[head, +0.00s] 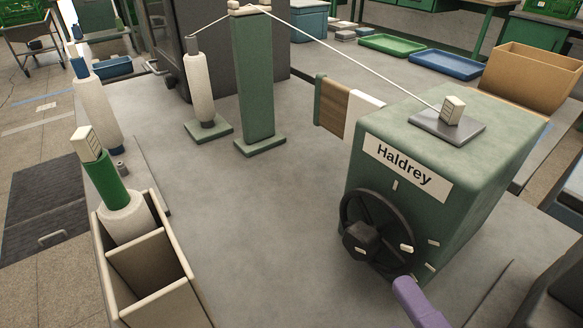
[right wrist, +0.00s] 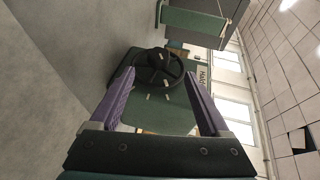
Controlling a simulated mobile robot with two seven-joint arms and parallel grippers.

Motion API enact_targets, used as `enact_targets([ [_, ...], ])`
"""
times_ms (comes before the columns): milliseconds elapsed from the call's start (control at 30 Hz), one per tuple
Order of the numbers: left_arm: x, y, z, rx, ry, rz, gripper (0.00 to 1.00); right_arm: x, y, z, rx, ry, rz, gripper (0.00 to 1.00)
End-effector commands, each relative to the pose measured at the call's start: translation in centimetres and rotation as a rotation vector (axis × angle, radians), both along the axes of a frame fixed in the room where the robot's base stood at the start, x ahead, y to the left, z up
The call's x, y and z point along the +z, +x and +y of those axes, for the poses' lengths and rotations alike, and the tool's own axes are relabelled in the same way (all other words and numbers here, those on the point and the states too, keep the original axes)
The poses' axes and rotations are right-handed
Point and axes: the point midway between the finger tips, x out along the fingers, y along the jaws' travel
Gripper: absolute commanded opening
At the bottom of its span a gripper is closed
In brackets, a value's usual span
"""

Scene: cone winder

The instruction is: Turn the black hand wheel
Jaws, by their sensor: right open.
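The black hand wheel (head: 347,212) is on the front face of the green Haldrey machine (head: 440,190), with a dark faceted knob (head: 360,239) on its left part and a pale mark on its lower right. Pale ticks sit around it on the housing. My right gripper (right wrist: 158,74) is open and empty, and the hand wheel (right wrist: 176,70) shows beyond and between its purple fingers in the right wrist view. In the head view one purple finger shows just below the wheel's lower right; whether it touches cannot be told. My left gripper is not in view.
A green post (head: 255,85) carries a thread to the machine's top. A white yarn cone (head: 200,88) stands beside it. A divided box (head: 150,245) with a cone stands at left. A cardboard box (head: 530,75) is behind. The bench left of the wheel is clear.

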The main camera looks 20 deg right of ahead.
Motion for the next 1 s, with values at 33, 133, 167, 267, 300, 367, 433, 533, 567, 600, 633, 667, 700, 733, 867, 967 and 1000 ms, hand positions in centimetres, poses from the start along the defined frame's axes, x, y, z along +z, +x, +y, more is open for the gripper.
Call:
enact_targets([
  [33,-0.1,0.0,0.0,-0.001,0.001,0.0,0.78,-0.3,0.1,-0.3,-0.013,-0.003,0.002,0.8],
  [133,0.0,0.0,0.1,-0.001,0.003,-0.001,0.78,-0.4,1.1,-0.5,-0.018,-0.006,0.0,0.8],
  [167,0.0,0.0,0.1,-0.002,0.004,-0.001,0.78,-0.4,1.6,-0.6,-0.018,-0.005,0.0,0.8],
  [267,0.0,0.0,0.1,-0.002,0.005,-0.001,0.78,-0.7,3.5,-0.6,-0.017,-0.005,-0.003,0.8],
  [300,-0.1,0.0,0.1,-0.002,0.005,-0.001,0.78,-0.9,4.3,-0.7,-0.017,-0.005,-0.003,0.8],
  [367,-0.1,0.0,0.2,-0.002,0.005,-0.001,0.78,-1.1,5.5,-0.7,-0.016,-0.005,-0.002,0.8],
  [433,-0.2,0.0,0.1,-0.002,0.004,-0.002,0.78,-1.4,6.7,-0.8,-0.016,-0.005,-0.002,0.8],
  [533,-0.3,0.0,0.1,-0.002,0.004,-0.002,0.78,-1.7,8.1,-0.8,-0.015,-0.004,-0.001,0.8],
  [567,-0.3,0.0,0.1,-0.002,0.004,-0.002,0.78,-1.8,8.5,-0.8,-0.015,-0.005,-0.001,0.8],
  [600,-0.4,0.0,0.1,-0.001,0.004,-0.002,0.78,-1.9,8.8,-0.8,-0.017,-0.004,0.0,0.8],
  [633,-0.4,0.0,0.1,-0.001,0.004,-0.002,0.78,-1.9,9.1,-0.9,-0.016,-0.004,0.0,0.8],
  [667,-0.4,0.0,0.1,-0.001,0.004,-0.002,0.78,-1.9,9.3,-0.9,-0.016,-0.004,0.0,0.8],
  [700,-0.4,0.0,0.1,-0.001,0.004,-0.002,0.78,-2.0,9.4,-0.9,-0.016,-0.004,0.001,0.8],
  [733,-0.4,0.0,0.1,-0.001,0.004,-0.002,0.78,-2.0,9.5,-0.9,-0.016,-0.004,0.001,0.8],
  [867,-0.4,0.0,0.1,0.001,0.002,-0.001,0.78,-2.0,9.6,-0.9,-0.015,-0.003,0.003,0.8],
  [967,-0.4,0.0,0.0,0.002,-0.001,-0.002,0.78,-2.0,9.6,-0.9,-0.015,-0.003,0.002,0.8],
  [1000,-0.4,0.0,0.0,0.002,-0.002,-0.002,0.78,-2.0,9.6,-0.9,-0.015,-0.003,0.002,0.78],
])
